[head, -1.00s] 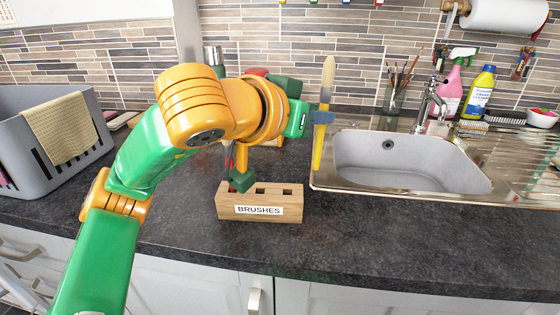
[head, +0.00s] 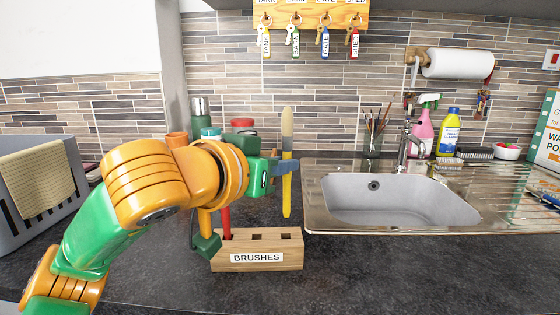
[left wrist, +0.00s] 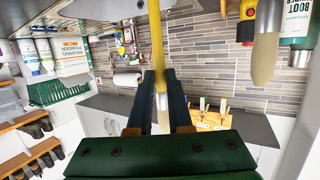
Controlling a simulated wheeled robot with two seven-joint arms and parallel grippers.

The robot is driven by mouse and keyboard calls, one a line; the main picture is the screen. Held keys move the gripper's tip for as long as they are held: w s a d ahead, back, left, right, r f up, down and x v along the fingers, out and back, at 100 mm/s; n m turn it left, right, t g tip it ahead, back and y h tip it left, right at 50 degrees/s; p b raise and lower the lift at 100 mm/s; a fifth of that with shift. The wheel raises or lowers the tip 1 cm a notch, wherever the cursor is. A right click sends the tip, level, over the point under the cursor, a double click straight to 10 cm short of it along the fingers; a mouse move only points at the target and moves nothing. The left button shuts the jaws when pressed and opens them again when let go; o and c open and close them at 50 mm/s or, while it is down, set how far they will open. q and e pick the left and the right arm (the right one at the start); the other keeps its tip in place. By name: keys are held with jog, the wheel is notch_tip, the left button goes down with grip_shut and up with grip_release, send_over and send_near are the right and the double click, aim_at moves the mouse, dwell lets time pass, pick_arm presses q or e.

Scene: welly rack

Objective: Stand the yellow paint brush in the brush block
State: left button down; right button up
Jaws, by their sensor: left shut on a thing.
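The yellow paint brush (head: 287,205) is upright in the head view, pale bristles up and yellow handle down. My left gripper (head: 287,168) is shut on it around its middle. The handle also shows between the fingers in the left wrist view (left wrist: 156,35). The wooden brush block (head: 222,262), labelled BRUSHES, stands on the counter below. A red handle (head: 227,221) stands at its left hole; its middle and right holes look empty. The yellow handle's lower end appears just above the right hole in the picture, apart from the block. My right gripper is not in view.
The sink (head: 390,200) lies right of the block. A pot of brushes (head: 373,138) stands behind it, with a pink spray bottle (head: 422,132) and a yellow bottle (head: 448,132) farther right. A grey basket (head: 60,205) is at the left. The counter before the block is clear.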

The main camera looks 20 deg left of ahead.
aim_at(285, 210)
pick_arm(q)
notch_tip(285, 210, down, 3)
jog(key=shift+r+b, duration=0.1)
jog(key=shift+b, duration=0.75)
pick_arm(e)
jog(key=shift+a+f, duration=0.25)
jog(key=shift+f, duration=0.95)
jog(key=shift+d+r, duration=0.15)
pick_arm(q)
jog(key=shift+f+b, duration=2.35)
jog(key=shift+f, duration=0.5)
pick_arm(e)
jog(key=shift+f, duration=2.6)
pick_arm(q)
jog(key=c, duration=0.8)
grip_release()
jog(key=shift+r, duration=0.1)
jog(key=shift+o, duration=0.2)
jog(key=v, duration=0.7)
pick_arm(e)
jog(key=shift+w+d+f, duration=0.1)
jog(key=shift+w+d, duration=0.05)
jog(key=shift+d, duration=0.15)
